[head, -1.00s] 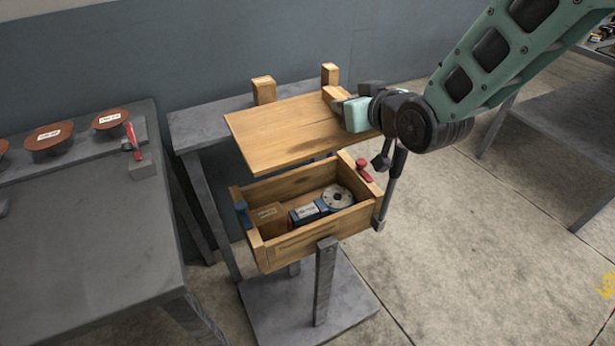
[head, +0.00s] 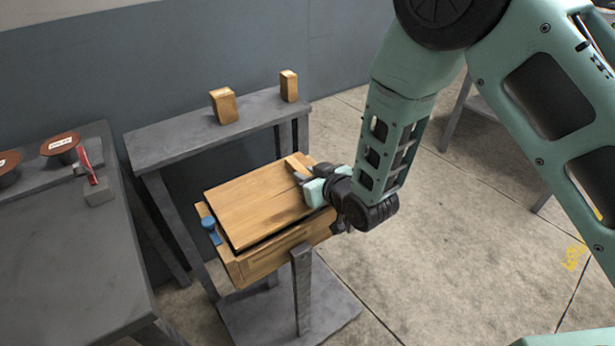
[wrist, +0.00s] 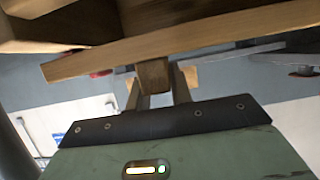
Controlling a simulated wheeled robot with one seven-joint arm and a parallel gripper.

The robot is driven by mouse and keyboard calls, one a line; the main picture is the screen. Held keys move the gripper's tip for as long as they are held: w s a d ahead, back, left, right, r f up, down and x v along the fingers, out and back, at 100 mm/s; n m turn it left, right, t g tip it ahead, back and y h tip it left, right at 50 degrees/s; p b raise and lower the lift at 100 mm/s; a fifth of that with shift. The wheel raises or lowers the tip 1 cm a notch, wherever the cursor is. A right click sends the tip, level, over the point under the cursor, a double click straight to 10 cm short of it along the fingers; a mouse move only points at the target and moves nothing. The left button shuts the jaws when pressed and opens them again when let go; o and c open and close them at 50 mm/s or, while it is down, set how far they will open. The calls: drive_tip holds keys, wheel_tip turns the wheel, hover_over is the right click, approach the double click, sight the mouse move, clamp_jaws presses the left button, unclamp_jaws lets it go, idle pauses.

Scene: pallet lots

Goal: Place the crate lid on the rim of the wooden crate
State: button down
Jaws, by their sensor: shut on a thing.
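The crate lid (head: 256,203) is a flat wooden board with a raised wooden handle at its right end. In the head view it lies over the top of the wooden crate (head: 268,262) and hides the contents. A dark gap shows along its front edge, so I cannot tell whether it touches the rim all round. My gripper (head: 306,182) is shut on the lid's handle at the right end. In the wrist view the fingers (wrist: 156,84) hold the handle block under the lid's edge (wrist: 160,50).
The crate stands on a grey stand (head: 303,290) with a blue clamp (head: 211,230) at its left. A grey bench (head: 180,140) behind bears two wooden blocks (head: 223,105). A grey table (head: 75,240) with a red-handled tool (head: 92,180) is at left.

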drive_tip(key=shift+f, duration=0.15)
drive_tip(key=shift+f+b, duration=0.55)
drive_tip(key=shift+b, duration=0.05)
drive_tip(key=shift+f, duration=0.1)
drive_tip(key=c, duration=1.3)
unclamp_jaws()
drive_tip(key=shift+o, duration=0.2)
